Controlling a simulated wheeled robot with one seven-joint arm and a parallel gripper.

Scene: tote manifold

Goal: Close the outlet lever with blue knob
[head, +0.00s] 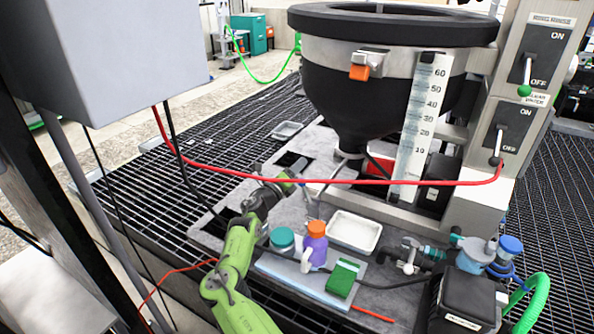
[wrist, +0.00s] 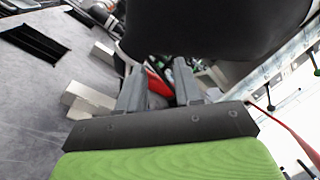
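My gripper (head: 300,178) is at the end of the green arm, low beside the black hopper (head: 375,95) and near its narrow outlet (head: 348,158). In the wrist view my gripper's two grey fingers (wrist: 160,88) are apart, with no object clearly held between them. The dark hopper (wrist: 215,30) fills the top of that view. A lever with a blue knob at the outlet cannot be made out in either view; it may be hidden by the hopper or my gripper.
A red hose (head: 330,181) crosses in front of the outlet. A white tray (head: 353,231), purple bottle (head: 314,245), teal jar (head: 282,239) and green sponge (head: 342,277) stand in front. Two switch panels (head: 538,52) are at right. A blue-capped fitting (head: 509,246) stands at lower right.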

